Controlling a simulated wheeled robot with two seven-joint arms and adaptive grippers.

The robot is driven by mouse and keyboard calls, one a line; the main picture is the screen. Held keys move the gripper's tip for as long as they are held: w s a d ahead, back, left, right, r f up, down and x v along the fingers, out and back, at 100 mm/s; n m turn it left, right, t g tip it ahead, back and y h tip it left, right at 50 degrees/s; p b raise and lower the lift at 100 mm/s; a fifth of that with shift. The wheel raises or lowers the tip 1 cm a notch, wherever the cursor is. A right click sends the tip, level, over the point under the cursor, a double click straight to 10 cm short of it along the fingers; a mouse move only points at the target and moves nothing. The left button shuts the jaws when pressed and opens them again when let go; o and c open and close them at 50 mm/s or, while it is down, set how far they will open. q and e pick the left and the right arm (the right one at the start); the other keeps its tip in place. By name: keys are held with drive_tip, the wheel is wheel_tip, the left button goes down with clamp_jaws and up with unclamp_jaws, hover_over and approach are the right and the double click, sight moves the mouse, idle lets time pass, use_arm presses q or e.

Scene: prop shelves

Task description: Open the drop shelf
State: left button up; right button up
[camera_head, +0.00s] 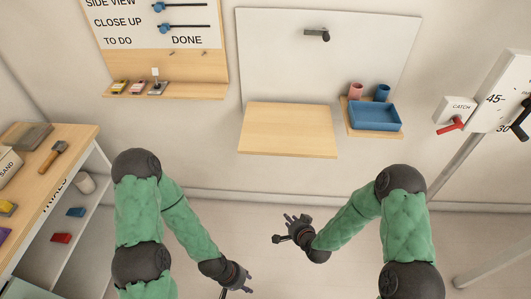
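The drop shelf (289,130) is a plain light-wood board at the foot of a white wall panel (285,70). It juts out from the wall, level or nearly so, with its top bare. A small dark latch or handle (317,35) is fixed near the top of the panel, apart from the board. My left gripper (238,284) is low in the view, below the shelf, with its fingers apart and nothing in them. My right gripper (284,228) is below the shelf's front edge, fingers spread and empty. Neither gripper touches the shelf.
A small ledge (349,129) at the right holds a blue tray (375,116) and two cups. A catch box with a red lever (451,126) is further right. A board with sliders (150,65) and a side shelf unit (88,145) stand left. The floor between is clear.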

drive_tip(key=w+a+r+m+t+y+b, duration=0.1)
drive_tip(key=w+a+r+m+t+y, duration=0.15)
drive_tip(key=w+a+r+t, duration=0.4)
drive_tip(key=w+a+r+m+t+y+b, duration=0.1)
drive_tip(key=w+r+m+t, duration=0.15)
drive_tip(key=r, duration=0.65)
drive_tip(key=b+x, duration=0.1)
drive_tip(key=x, duration=0.6)
drive_tip(key=b+x, duration=0.1)
drive_tip(key=x, duration=0.2)
drive_tip(key=shift+w+f+b, duration=0.3)
drive_tip(key=shift+w+b, duration=0.05)
drive_tip(key=shift+w, duration=0.15)
drive_tip(key=shift+c, duration=0.3)
clamp_jaws()
